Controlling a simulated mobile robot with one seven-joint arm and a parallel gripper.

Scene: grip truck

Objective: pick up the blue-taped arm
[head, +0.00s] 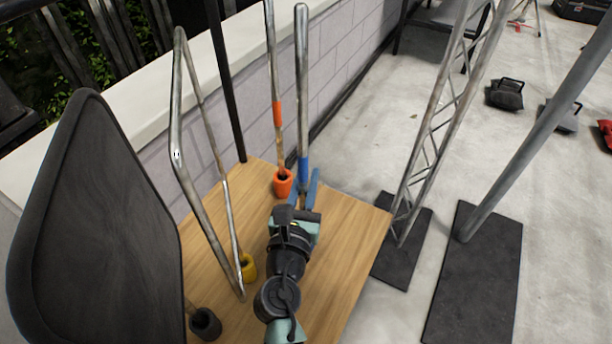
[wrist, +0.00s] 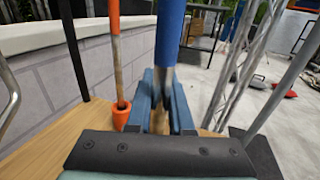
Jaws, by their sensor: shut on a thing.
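The blue-taped arm (head: 302,85) is a slim silver rod with a blue band low on it. It stands upright beyond my gripper in the head view, and its blue band (wrist: 171,32) fills the top middle of the wrist view. My gripper (head: 306,184) has its blue fingers closed around the rod just below the band. In the wrist view the fingers of my gripper (wrist: 164,92) flank the bare metal below the tape. The rod's foot is hidden by my gripper, so I cannot tell what it rests on.
An orange-taped rod (head: 277,105) stands in an orange cup (head: 283,183) close on the left. A bent silver rod (head: 182,165), a yellow cup (head: 247,266) and a black cup (head: 206,323) are nearer on the wooden top (head: 345,235). A lattice mast (head: 428,150) rises at right.

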